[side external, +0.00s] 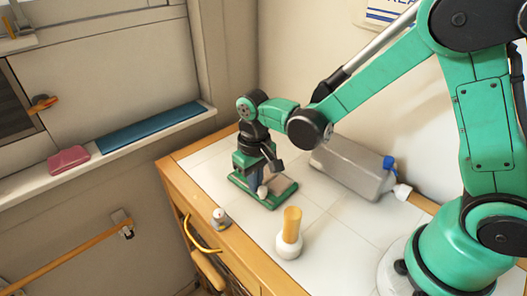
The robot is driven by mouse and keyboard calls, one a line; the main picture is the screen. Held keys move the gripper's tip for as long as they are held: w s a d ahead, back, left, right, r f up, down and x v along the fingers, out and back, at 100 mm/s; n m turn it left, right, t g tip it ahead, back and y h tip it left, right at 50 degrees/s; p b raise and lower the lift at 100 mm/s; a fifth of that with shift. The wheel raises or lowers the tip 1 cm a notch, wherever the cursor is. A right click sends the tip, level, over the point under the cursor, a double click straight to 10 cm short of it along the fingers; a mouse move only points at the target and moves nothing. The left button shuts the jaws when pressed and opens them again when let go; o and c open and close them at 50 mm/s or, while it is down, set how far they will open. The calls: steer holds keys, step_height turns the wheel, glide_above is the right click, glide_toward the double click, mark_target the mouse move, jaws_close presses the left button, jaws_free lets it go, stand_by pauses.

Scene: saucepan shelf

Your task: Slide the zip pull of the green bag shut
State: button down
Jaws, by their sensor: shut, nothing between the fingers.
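A low green item (284,193) with a pale pinkish middle lies on the white-tiled counter, and it may be the green bag. I cannot make out a zip or a zip pull on it. My gripper (264,172) is directly over this item, pointing down, with its fingers close to or touching it; I cannot tell which. The gripper is shut and I see nothing held in it. The gripper and wrist hide the item's back left part. A small pale round thing shows at the gripper's lower end, too small to identify.
A grey container (350,168) with a blue cap lies to the right. A small metal-topped jar (221,219) is at the counter's left edge. Clear tiles lie between them.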

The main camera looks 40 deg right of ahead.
steer(key=shift+s, duration=0.55)
steer(key=shift+w, duration=0.35)
steer(key=shift+r, duration=0.1)
step_height(320, 180, up, 7)
stand_by(0.6)
steer(key=s+d+r+t, duration=0.4)
steer(key=s+d+t, duration=0.1)
steer(key=s+t, duration=0.1)
steer(key=shift+s+d+r+t, duration=0.15)
steer(key=shift+d+r+t, duration=0.25)
steer(key=shift+t, duration=0.2)
